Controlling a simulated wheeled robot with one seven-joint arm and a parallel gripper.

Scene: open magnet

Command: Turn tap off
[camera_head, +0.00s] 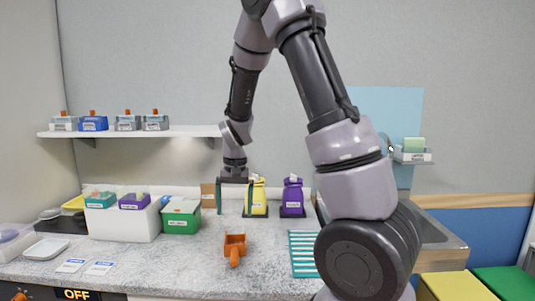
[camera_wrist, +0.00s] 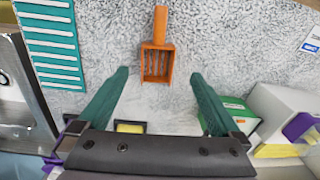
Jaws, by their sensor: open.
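No tap can be made out in either view. A grey metal sink edge (camera_head: 442,248) shows at the right in the head view, largely hidden behind my arm. Metal at the left edge of the wrist view (camera_wrist: 40,110) appears to be the same sink. My gripper (camera_head: 234,205) points down over the back of the counter, left of the sink, with its green fingers apart and nothing between them. In the wrist view my gripper (camera_wrist: 160,75) is open above the speckled counter.
An orange scoop (camera_head: 235,247) lies on the counter (camera_head: 185,262). A yellow bag (camera_head: 258,200) and a purple bag (camera_head: 292,198) stand close to my gripper's right. A green box (camera_head: 181,219) and a white bin (camera_head: 122,226) stand left.

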